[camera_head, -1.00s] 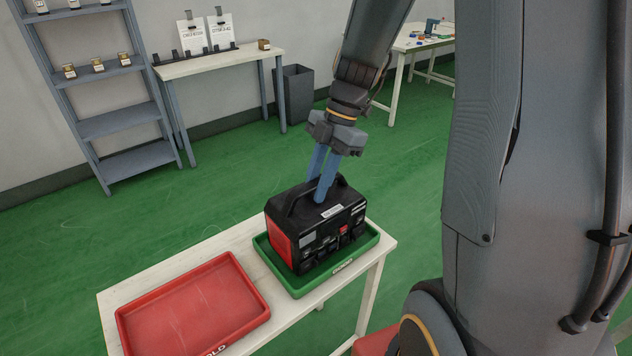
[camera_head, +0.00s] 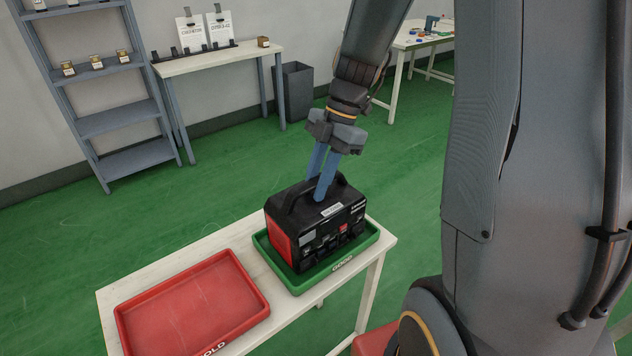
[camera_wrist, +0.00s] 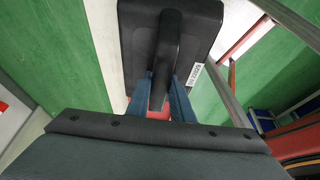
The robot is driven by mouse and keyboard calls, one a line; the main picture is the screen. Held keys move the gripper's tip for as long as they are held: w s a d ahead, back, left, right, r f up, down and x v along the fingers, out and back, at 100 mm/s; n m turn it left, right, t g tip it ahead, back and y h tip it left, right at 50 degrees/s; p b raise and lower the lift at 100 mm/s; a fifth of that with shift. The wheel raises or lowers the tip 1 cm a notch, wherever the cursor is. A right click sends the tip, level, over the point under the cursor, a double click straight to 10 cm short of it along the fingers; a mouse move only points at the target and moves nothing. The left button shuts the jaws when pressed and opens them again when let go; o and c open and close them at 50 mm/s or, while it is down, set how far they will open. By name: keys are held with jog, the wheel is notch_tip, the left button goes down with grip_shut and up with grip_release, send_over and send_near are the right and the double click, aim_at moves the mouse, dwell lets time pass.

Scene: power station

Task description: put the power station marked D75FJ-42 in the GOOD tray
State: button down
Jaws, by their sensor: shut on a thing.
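The power station (camera_head: 318,232) is a black box with red end panels and a top handle. It sits upright in the green tray (camera_head: 300,286), whose front label reads GOOD. A small white label is on its top edge, too small to read; it also shows in the wrist view (camera_wrist: 194,76). My gripper (camera_head: 322,188) points down from above, its blue fingers shut on the handle (camera_wrist: 168,55). In the wrist view the fingers stand on both sides of the handle. The tray floor under the power station is mostly hidden.
An empty red tray (camera_head: 150,309) marked HOLD lies to the left on the same white table (camera_head: 240,238). A grey shelf (camera_head: 120,122), a side table (camera_head: 215,62) with clipboards and a dark bin (camera_head: 294,92) stand behind. Green floor lies open between.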

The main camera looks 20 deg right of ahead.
jog(key=shift+f, duration=0.15)
jog(key=c, duration=1.5)
grip_release()
jog(key=shift+s+f, duration=0.1)
